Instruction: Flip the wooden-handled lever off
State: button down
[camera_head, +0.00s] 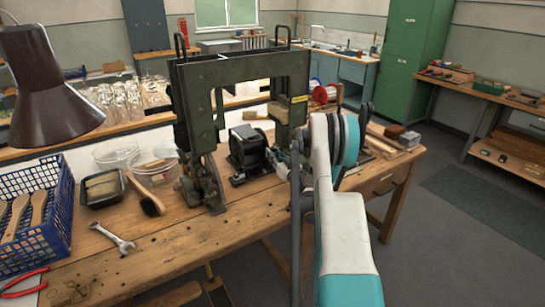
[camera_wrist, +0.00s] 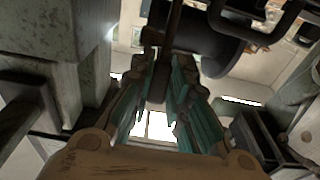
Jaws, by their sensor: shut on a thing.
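The tufting machine (camera_head: 235,75) is a dark green frame standing on the wooden workbench. In the wrist view, a slim dark bar (camera_wrist: 172,28) runs down from the top between my fingers; it looks like the lever, but no wooden handle shows clearly. My gripper (camera_wrist: 160,82), with teal pads, is shut on this bar, one finger on each side. In the head view my arm hides the gripper and the lever, at the right side of the machine.
A black motor (camera_head: 250,150) sits under the machine's frame, left of my arm. A brush (camera_head: 146,196), a wrench (camera_head: 114,238) and a blue crate (camera_head: 38,215) lie to the left on the workbench (camera_head: 190,242). The bench's front middle is clear. A dark cylinder (camera_wrist: 205,40) is close to my fingers.

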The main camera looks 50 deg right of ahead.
jog(key=c, duration=1.5)
grip_release()
notch_tip(320, 180, up, 10)
